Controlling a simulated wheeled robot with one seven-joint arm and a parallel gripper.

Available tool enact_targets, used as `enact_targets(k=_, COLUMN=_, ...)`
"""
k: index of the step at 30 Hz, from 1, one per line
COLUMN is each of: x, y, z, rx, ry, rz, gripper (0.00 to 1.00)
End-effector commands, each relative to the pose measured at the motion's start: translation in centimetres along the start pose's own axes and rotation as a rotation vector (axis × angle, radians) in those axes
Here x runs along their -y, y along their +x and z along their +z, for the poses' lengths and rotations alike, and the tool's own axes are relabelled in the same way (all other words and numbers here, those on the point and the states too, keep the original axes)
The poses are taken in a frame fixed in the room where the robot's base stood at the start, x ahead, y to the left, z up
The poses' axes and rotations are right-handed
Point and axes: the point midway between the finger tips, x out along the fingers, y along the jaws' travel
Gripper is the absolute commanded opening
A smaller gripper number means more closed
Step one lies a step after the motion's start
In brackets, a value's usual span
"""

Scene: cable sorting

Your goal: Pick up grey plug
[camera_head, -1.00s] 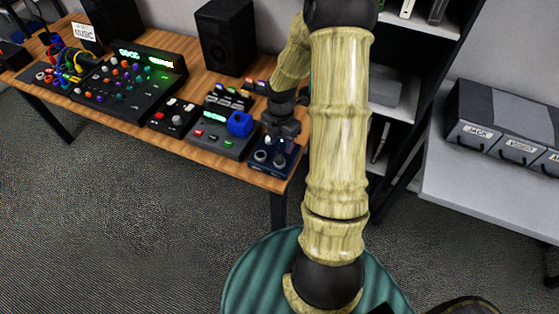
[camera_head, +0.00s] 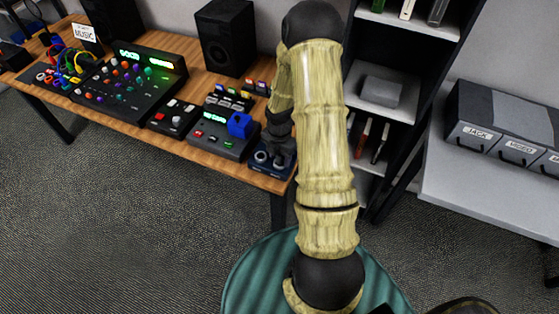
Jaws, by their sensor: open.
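My gripper (camera_head: 277,157) is at the right end of the wooden table, low over a dark blue box (camera_head: 262,170) with round grey-rimmed fittings on top. Its dark fingers point down and are open. My arm covers part of the box and the table behind it. I cannot clearly make out a grey plug; at this size, dark shapes merge around the fingertips.
A grey device with a blue block (camera_head: 239,125) stands left of the dark blue box. A mixer (camera_head: 130,75), colored cables (camera_head: 70,62) and a speaker (camera_head: 225,38) are farther left and back. Labelled bins (camera_head: 500,125) sit at the right.

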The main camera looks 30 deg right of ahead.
Motion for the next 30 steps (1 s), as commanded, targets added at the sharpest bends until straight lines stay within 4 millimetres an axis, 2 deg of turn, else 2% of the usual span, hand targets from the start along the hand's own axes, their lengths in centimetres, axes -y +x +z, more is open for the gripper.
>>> enact_targets(k=17, x=-0.05, y=0.33, z=0.01, rx=0.001, ry=0.0, rz=0.002, gripper=0.47)
enact_targets(k=24, x=-0.04, y=0.33, z=0.01, rx=0.001, ry=0.0, rz=0.002, gripper=0.02)
enact_targets(k=30, x=-0.05, y=0.32, z=0.01, rx=0.001, ry=0.0, rz=0.002, gripper=0.0)
